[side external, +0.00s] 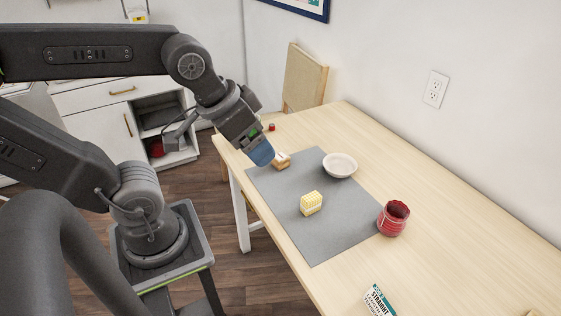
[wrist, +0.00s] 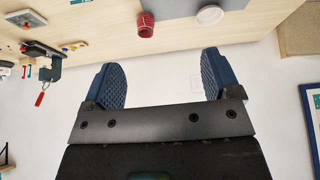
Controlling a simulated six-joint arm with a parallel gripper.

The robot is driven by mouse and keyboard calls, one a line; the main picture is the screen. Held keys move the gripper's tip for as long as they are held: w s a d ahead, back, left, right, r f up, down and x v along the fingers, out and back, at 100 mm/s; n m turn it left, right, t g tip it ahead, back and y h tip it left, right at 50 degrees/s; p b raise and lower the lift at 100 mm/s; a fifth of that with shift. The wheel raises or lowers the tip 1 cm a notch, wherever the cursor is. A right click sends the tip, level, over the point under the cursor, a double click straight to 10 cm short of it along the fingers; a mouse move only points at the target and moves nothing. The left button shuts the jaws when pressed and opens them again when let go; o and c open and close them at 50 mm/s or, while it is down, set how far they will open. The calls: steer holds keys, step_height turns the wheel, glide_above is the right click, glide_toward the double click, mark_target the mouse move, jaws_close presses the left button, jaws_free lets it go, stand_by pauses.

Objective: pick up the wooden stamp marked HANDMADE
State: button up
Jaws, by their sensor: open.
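A small tan wooden block with a whitish part (side external: 282,162) lies near the far left corner of the grey mat in the side external view. It could be the stamp, but I cannot read HANDMADE on it. My gripper (side external: 262,154) is just left of this block in that view, above the table's left edge; its blue fingers show edge-on. I cannot tell how far apart they are. In the wrist view my gripper (wrist: 163,62) has its two blue fingers spread wide with nothing between them. The block does not show in the wrist view.
A yellow block (side external: 311,203) sits on the grey mat (side external: 285,220). A white bowl (side external: 340,165) stands by the mat's right edge, a red jar (side external: 393,219) nearer. A STRAIGHT-labelled box (side external: 378,300) is in front. A black clamp-like tool (wrist: 48,62) shows in the wrist view.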

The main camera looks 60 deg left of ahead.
steer(key=w+a+f+n+g+y, duration=0.2)
steer(key=w+a+n, duration=0.55)
steer(key=w, duration=0.35)
steer(key=n+g+y, duration=0.2)
steer(key=n+g, duration=0.2)
steer(key=n, duration=0.7)
glide_toward(281, 156)
steer(key=shift+n, duration=0.35)
steer(key=x, duration=0.3)
steer(key=d+x, duration=0.1)
steer(key=x, duration=0.1)
steer(key=shift+s+f, duration=0.1)
steer(key=shift+f, duration=0.2)
steer(key=shift+a+x, duration=0.25)
steer(key=shift+x, duration=1.2)
steer(key=shift+a+x, duration=0.2)
steer(key=shift+x, duration=1.3)
steer(key=shift+r, duration=0.15)
steer(key=shift+c, duration=0.2)
steer(key=c, duration=1)
steer(key=shift+r, duration=0.15)
